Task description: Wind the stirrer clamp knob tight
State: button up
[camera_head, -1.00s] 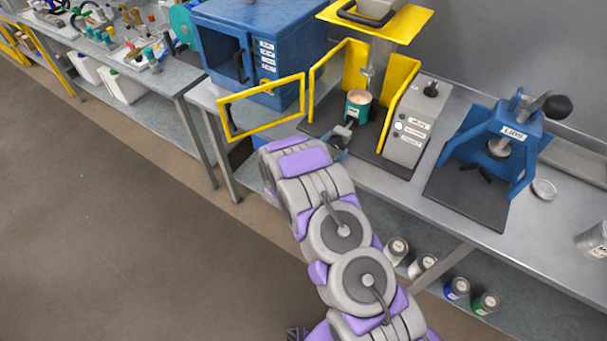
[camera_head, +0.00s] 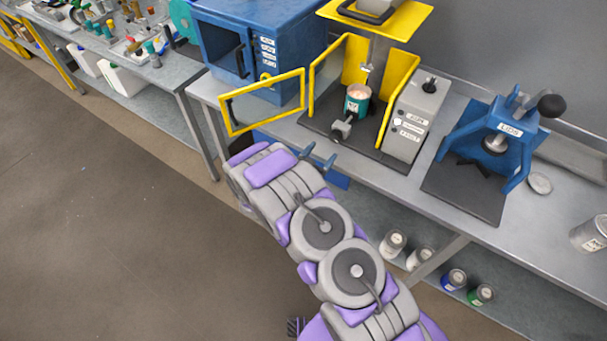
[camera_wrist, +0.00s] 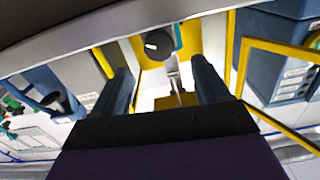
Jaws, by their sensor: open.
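The stirrer (camera_head: 405,20) is a yellow and grey machine with an open yellow guard. A teal can (camera_head: 357,108) with pale contents stands on its dark base. The clamp knob (camera_head: 341,130), grey with a dark round end, sits at the front of the can. In the wrist view the knob (camera_wrist: 158,44) shows as a dark disc facing me. My gripper (camera_head: 319,155) is at the bench's front edge, apart from the knob. In the wrist view my gripper (camera_wrist: 164,82) is open with nothing between its dark blue fingers; the knob lies beyond them.
An open yellow door frame (camera_head: 263,102) and a blue cabinet (camera_head: 250,40) stand left of the stirrer. A grey control box (camera_head: 416,115) is to its right, then a blue lid press (camera_head: 490,145). Cans (camera_head: 455,280) sit on the lower shelf. The floor left is clear.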

jog(key=v, duration=1)
jog(key=shift+p, duration=0.3)
